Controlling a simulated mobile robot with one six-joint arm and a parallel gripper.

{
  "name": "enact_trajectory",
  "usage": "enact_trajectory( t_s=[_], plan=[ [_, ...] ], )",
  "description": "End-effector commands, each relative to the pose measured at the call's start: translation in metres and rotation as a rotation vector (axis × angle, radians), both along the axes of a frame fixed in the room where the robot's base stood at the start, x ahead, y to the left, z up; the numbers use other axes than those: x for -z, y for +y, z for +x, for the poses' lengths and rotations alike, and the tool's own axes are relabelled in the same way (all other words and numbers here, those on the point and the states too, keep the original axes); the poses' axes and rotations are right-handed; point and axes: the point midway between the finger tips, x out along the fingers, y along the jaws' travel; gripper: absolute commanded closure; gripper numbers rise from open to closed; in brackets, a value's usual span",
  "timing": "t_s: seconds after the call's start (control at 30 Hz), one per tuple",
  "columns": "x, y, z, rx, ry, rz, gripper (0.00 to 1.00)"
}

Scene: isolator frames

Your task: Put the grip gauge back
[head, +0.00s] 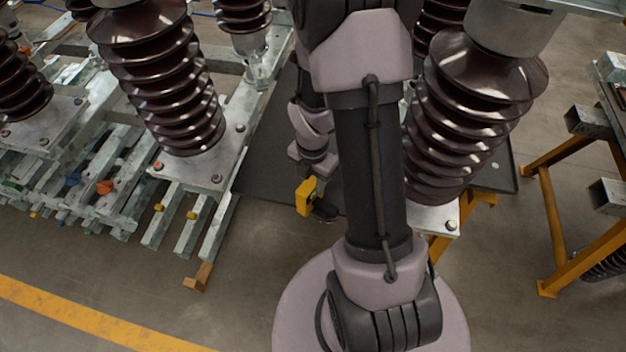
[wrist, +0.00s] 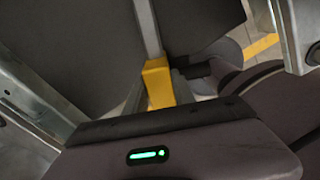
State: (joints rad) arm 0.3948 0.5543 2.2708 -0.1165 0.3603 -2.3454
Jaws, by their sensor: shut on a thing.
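The yellow grip gauge (head: 305,196) is a small block in the middle of the head view, left of my upright arm link. My gripper (head: 318,205) is shut on it and holds it near the dark grey surface's front edge. In the wrist view the gauge shows as a yellow block (wrist: 158,84), with my gripper's dark finger (wrist: 192,72) close on its right. The fingertips are partly hidden by the gauge. No place marked for the gauge can be made out in either view.
A dark grey flat surface (head: 265,165) lies behind my gripper. Brown ribbed insulators stand at left (head: 165,80) and right (head: 470,115) on metal frames. A yellow stand (head: 560,240) is at far right. The floor (head: 130,270) in front is open, with a yellow line.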

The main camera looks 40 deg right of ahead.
Motion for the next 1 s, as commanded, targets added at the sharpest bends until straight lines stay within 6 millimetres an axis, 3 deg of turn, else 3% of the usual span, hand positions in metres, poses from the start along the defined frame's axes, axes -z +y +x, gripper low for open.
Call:
enact_trajectory(
  t_s=[0.07, 0.1, 0.2, 0.57, 0.67, 1.0],
  plan=[
    [0.002, 0.0, 0.0, 0.0, 0.0, 0.0, 1.0],
    [0.002, 0.0, 0.0, 0.0, 0.0, 0.0, 0.63],
    [0.001, 0.0, 0.0, 0.0, 0.0, 0.0, 0.44],
    [-0.006, 0.0, 0.0, 0.0, -0.001, -0.001, 0.44],
    [-0.027, 0.0, 0.001, 0.0, -0.003, -0.001, 0.44],
    [-0.134, 0.001, 0.001, 0.0, -0.005, -0.002, 0.44]
  ],
)
